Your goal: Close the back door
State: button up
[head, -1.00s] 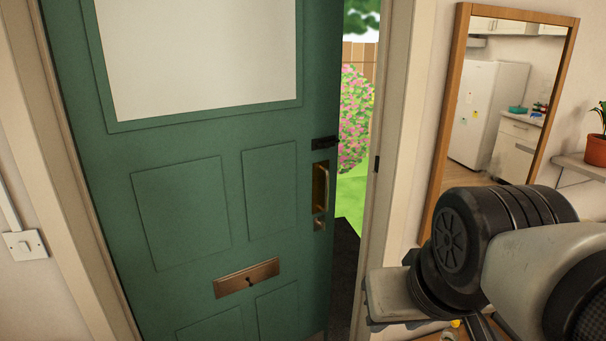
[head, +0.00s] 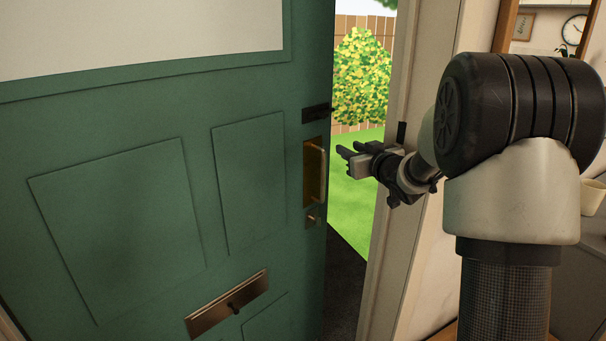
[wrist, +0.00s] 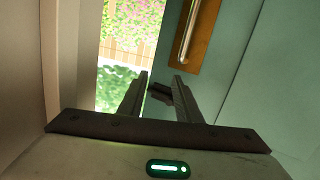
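The green back door (head: 110,150) stands ajar, with a gap at its right edge showing the garden. A brass pull handle (head: 315,172) is on the door near that edge, with a dark latch (head: 318,114) above it and a small brass lock (head: 313,214) below. My gripper (head: 342,158) is just right of the handle, in front of the gap, its fingers pointing left. In the wrist view, the two fingers of my gripper (wrist: 160,82) are apart with nothing between them. The handle (wrist: 197,32) shows above and right of the fingers there, not between them.
The cream door frame (head: 398,200) stands right of the gap, close to my gripper. A brass letter plate (head: 228,303) is low on the door. Grass (head: 352,200) and a flowering bush (head: 362,80) lie outside. A mirror (head: 540,30) hangs on the wall at right.

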aim_at(323, 165)
notch_tip(323, 165, down, 8)
jog(key=w+a+n+y+b, duration=0.2)
jog(key=y, duration=0.3)
jog(key=x, duration=0.7)
jog(key=shift+w+a+f, duration=0.25)
jog(key=shift+a+f, duration=0.05)
jog(key=shift+a, duration=0.05)
grip_shut()
